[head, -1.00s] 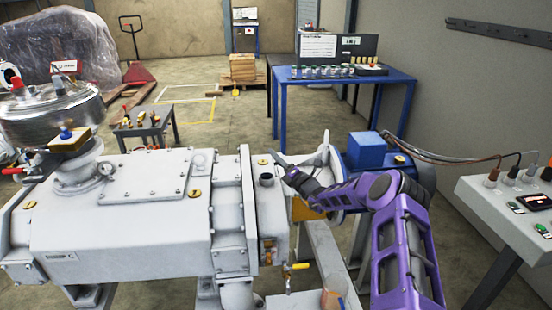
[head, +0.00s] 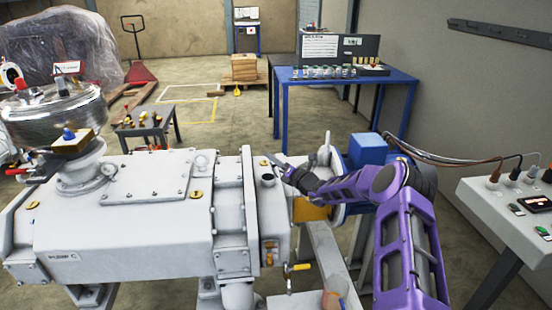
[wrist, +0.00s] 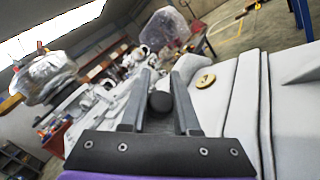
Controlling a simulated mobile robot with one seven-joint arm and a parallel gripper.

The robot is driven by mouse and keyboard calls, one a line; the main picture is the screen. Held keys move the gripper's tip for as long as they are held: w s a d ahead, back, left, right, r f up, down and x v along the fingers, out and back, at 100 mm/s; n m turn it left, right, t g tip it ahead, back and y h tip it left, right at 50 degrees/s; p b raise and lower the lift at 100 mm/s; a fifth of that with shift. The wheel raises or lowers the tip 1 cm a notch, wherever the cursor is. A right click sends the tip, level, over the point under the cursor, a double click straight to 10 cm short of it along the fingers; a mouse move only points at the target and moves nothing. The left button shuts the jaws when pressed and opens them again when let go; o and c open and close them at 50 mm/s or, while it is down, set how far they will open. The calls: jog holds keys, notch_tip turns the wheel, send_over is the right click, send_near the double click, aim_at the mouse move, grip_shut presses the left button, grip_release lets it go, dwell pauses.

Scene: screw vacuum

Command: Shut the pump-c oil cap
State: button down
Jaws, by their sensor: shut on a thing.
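Pump C (head: 130,225) is a large pale grey machine that fills the left and middle of the head view, its name on its front side. A short round neck (head: 267,181) with a dark top stands upright on its right end. In the wrist view my gripper (wrist: 158,90) is shut on a dark rounded piece (wrist: 160,101), which looks like the oil cap.
A blue motor (head: 367,150) sits at the pump's right end. A control box (head: 510,200) with cables stands at the right. A blue table (head: 400,76) with jars and a small tool table (head: 150,128) are behind. The floor between is mostly clear.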

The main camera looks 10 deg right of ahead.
jog(key=a+n+g, duration=0.1)
jog(key=n+g+h, duration=0.1)
jog(key=n, duration=0.1)
jog(key=shift+a+f, duration=0.35)
jog(key=shift+a+f+n+g+h+b, duration=0.35)
jog(key=shift+n+h+b, duration=0.2)
jog(key=shift+n, duration=0.25)
jog(key=n+h+b, duration=0.1)
jog(key=b, duration=0.1)
jog(key=a+f+n+g+b, duration=0.1)
jog(key=b, duration=0.1)
jog(key=shift+f+h, duration=0.25)
jog(key=shift+h, duration=0.1)
jog(key=shift+a+f+n+h+b, duration=0.15)
jog(key=shift+n+h+b, duration=0.4)
jog(key=shift+b, duration=0.45)
jog(key=c, duration=0.7)
grip_release()
jog(key=shift+o, duration=0.2)
jog(key=shift+a, duration=0.1)
